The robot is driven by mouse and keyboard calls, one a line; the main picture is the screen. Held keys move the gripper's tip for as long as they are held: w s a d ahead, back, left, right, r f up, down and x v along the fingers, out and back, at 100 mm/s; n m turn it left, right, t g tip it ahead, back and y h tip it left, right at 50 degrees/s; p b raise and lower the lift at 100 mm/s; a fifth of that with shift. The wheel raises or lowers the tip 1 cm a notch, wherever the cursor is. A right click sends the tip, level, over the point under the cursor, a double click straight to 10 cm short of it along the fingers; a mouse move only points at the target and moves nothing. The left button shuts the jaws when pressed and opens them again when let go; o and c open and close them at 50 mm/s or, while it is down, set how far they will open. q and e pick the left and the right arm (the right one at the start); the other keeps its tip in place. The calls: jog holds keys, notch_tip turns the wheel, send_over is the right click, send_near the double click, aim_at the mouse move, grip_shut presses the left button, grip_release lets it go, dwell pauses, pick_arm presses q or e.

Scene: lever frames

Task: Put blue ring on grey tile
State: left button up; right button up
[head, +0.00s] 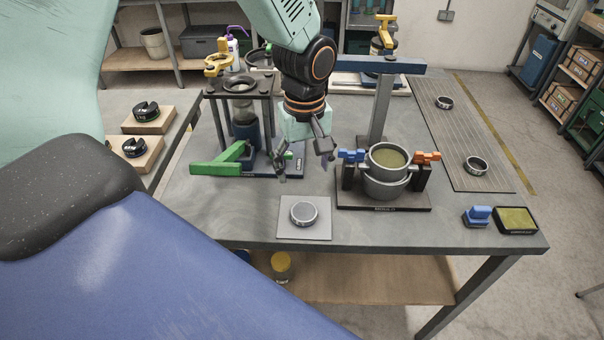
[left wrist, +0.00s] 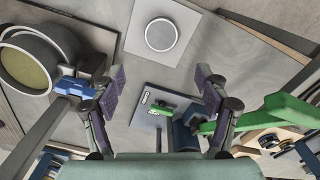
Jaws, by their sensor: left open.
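The grey tile (head: 286,229) lies flat near the front edge of the table. In the left wrist view the tile (left wrist: 133,45) and round piece (left wrist: 160,35) are at top centre. I cannot make out a clearly blue ring. My left gripper (head: 304,163) points down, open and empty, above the table behind the tile, between the green-lever frame and the clamped pot. Its two fingers are spread in the left wrist view (left wrist: 160,95). My right gripper is not in view.
The green lever (head: 225,160) and its dark frame (head: 212,110) stand left of the gripper. The pot (head: 387,184), with blue (head: 352,156) and orange (head: 427,156) clamps, stands right. Dark rings (head: 476,165) lie on the striped mat (head: 455,140). A blue block (head: 478,215) sits front right.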

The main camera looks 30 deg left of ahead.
pick_arm(q)
jog(key=s+d+f+m+h, duration=0.1)
jog(key=s+d+f+m, duration=0.1)
jog(key=s+f, duration=0.4)
jog(key=s+d+f+m, duration=0.2)
jog(key=s+f+m, duration=0.15)
jog(key=f, duration=0.45)
jog(key=s+f+m, duration=0.2)
jog(key=s+f, duration=0.1)
jog(key=s, duration=0.5)
jog(key=s+f+m+y, duration=0.1)
jog(key=s+f+m, duration=0.2)
jog(key=s, duration=0.4)
jog(key=shift+s+d+f, duration=0.25)
jog(key=shift+s+f, duration=0.15)
jog(key=shift+f, duration=0.05)
